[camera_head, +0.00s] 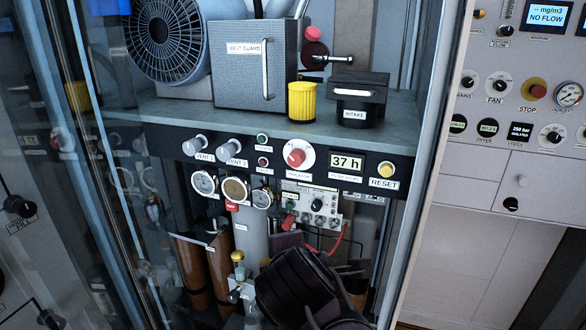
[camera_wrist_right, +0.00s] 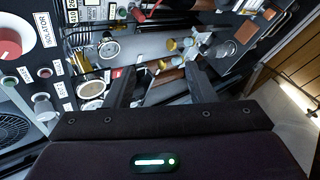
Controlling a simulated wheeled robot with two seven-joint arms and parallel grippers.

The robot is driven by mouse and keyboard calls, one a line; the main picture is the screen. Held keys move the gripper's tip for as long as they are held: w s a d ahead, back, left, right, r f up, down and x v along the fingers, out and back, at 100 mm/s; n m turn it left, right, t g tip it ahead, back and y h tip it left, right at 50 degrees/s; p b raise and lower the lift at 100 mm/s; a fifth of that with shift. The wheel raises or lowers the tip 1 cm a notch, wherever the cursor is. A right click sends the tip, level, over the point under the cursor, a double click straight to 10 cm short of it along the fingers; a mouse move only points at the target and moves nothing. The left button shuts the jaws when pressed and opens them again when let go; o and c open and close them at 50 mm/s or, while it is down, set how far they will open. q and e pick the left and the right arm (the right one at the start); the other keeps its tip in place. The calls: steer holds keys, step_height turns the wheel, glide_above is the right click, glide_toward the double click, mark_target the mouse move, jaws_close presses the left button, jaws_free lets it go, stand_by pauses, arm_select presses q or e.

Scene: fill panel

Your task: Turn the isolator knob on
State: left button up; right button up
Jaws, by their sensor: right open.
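The isolator knob (camera_head: 296,157) is a red knob on a round white dial, on the dark panel strip below the shelf. Its label sits just under it. In the right wrist view the red isolator knob (camera_wrist_right: 12,40) is at the upper left edge, partly cut off. My right gripper (camera_head: 325,290) is low in the cabinet opening, below the knob and apart from it. In the right wrist view my right gripper (camera_wrist_right: 163,82) has its two dark fingers spread, with nothing held between them. The knob's exact setting is too small to tell. My left gripper is not in view.
Beside the knob are small buttons, a "37 h" display (camera_head: 346,163) and a yellow reset button (camera_head: 386,170). Gauges (camera_head: 235,189) and vent knobs (camera_head: 195,146) are to the left. A yellow cup-shaped part (camera_head: 302,101) and belt guard box (camera_head: 254,68) stand above. Glass is at left.

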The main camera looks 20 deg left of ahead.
steer(key=w+a+r+n+t+h, duration=0.2)
steer(key=a+r+n+t, duration=0.25)
steer(key=r+n, duration=0.2)
steer(key=n+t+h, duration=0.2)
steer(key=n+t, duration=0.2)
steer(key=n, duration=0.1)
glide_toward(294, 161)
steer(key=w, duration=0.2)
steer(key=w+p, duration=0.1)
steer(key=w, duration=0.1)
steer(key=w+p, duration=0.1)
steer(key=w, duration=0.1)
steer(key=w+p, duration=0.2)
steer(key=shift+w+d+r, duration=0.25)
steer(key=shift+w+r, duration=0.05)
steer(key=shift+w, duration=0.05)
steer(key=shift+w+f, duration=0.1)
steer(key=shift+w, duration=0.3)
steer(key=shift+c, duration=0.4)
